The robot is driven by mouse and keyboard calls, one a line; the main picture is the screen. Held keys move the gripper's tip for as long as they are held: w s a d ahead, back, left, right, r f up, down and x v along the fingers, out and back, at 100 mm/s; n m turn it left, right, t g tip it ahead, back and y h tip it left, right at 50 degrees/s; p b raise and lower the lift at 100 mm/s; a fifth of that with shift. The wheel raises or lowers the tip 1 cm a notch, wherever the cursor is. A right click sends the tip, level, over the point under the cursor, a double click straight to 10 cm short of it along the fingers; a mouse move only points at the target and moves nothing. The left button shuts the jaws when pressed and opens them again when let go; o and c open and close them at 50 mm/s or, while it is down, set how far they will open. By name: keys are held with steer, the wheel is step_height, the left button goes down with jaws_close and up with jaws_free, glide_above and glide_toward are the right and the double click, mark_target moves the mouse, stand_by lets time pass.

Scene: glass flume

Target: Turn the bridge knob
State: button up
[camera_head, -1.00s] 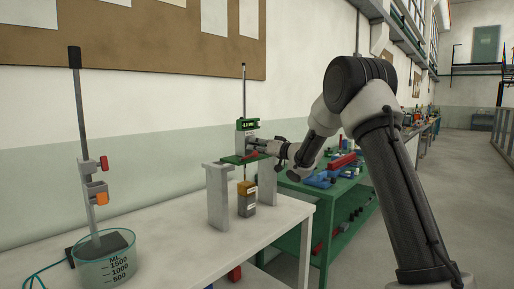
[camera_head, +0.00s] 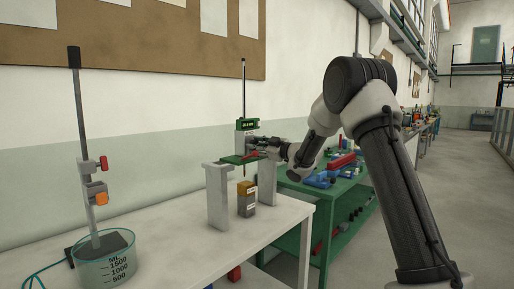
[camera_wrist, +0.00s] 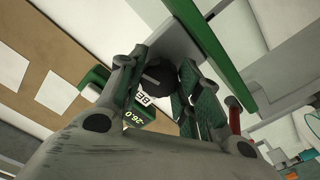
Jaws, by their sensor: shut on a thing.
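The bridge is a green plate (camera_head: 240,159) resting across two grey uprights (camera_head: 217,196) on the white table. A grey post (camera_head: 244,85) rises from it with a green digital readout (camera_head: 246,124), which reads about -26.0 in the wrist view (camera_wrist: 132,113). My gripper (camera_head: 262,148) reaches in from the right, just above the plate. In the wrist view its two fingers are shut around a dark round knob (camera_wrist: 158,78), partly hidden by them. A thin pointer hangs below the plate over a yellow-topped grey block (camera_head: 246,199).
At the left of the table stand a beaker (camera_head: 105,264) and a post with red and orange clamps (camera_head: 96,192). A green bench (camera_head: 340,190) with tools is at the right. A pinboard hangs on the wall behind. The table front is clear.

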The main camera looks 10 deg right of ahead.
steer(key=n, duration=0.4)
steer(key=shift+n, duration=1.8)
steer(key=shift+n, duration=0.3)
steer(key=o, duration=1)
steer(key=shift+o, duration=0.2)
steer(key=shift+s+d, duration=0.1)
steer(key=shift+d, duration=0.05)
steer(key=v, duration=1.1)
steer(key=shift+s+d, duration=0.2)
steer(key=shift+s, duration=0.15)
